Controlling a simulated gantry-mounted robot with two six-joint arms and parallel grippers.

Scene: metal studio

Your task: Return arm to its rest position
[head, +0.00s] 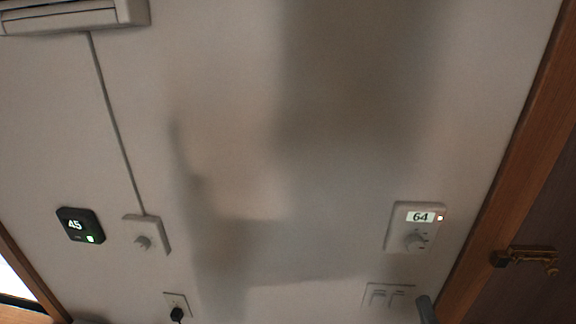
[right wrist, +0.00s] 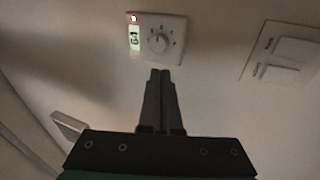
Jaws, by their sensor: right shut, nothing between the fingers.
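My right gripper (right wrist: 160,74) is shut and empty in the right wrist view. Its fingertips point at the wall just below a white dial panel (right wrist: 157,38), and I cannot tell whether they touch it. In the head view only a grey tip of my right gripper (head: 427,307) shows at the bottom edge. It is below the same dial panel (head: 413,229), which reads 64 with a small red light, and beside the wall switches (head: 388,295). The rest of my right arm is hidden below the frame. My left gripper is not in view.
A black display (head: 80,225) reading 45 and a white knob plate (head: 146,236) are on the wall at left. A socket with a black plug (head: 177,312) is below. A wooden frame (head: 497,190) and brass latch (head: 526,259) are at right. The wall's middle is clear.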

